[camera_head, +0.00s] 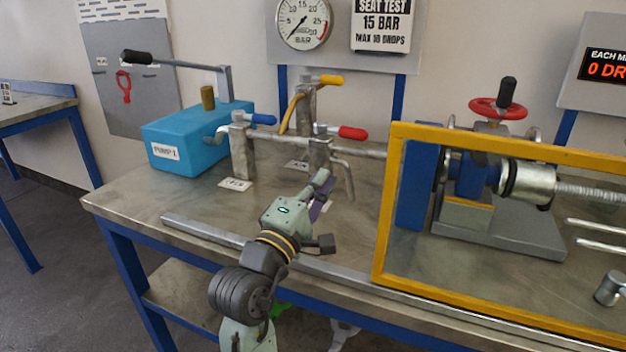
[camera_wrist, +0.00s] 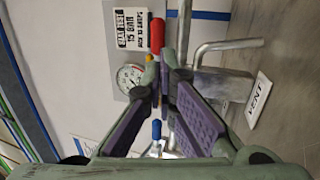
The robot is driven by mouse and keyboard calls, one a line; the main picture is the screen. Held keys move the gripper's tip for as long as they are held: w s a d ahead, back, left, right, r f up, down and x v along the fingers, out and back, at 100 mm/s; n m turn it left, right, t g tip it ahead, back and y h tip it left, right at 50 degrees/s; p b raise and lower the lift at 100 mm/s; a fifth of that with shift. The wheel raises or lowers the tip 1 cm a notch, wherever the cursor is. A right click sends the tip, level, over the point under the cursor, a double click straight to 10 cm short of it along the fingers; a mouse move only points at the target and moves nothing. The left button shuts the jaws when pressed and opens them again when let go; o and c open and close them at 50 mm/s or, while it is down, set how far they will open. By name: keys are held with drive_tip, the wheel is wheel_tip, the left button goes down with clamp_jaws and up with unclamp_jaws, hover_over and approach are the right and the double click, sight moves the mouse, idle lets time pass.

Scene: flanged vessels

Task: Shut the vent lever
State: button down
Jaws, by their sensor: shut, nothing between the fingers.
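The vent valve's red-handled lever (camera_head: 350,132) points right, roughly along the pipe, on top of a metal valve post (camera_head: 320,150). In the wrist view the red handle (camera_wrist: 157,36) shows just beyond my fingertips, and the VENT card (camera_wrist: 258,97) lies beside the post. My gripper (camera_head: 322,180) is shut and empty, in front of and below the red lever. In the wrist view its purple-padded fingers (camera_wrist: 163,82) come together at the tips. I cannot tell whether they touch the lever. My gripper partly hides the vent card in the head view.
A blue-handled lever (camera_head: 262,118) is to the left, a yellow-handled lever (camera_head: 328,80) behind. A blue pump box (camera_head: 185,140) stands at left. A yellow guard frame (camera_head: 386,210) stands close on the right.

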sight(352, 138)
drive_tip(key=p+x, duration=0.2)
drive_tip(key=x, duration=0.8)
drive_tip(key=shift+r+p, duration=0.1)
drive_tip(key=shift+p, duration=0.3)
drive_tip(key=shift+w+d, duration=0.2)
drive_tip(key=shift+w, duration=0.3)
drive_tip(key=shift+r, duration=0.1)
drive_tip(key=shift+w+d+r+p, duration=0.15)
drive_tip(key=shift+w+d+p, duration=0.3)
drive_tip(key=shift+w+p, duration=0.2)
drive_tip(key=shift+s+r, duration=0.1)
drive_tip(key=shift+s, duration=0.05)
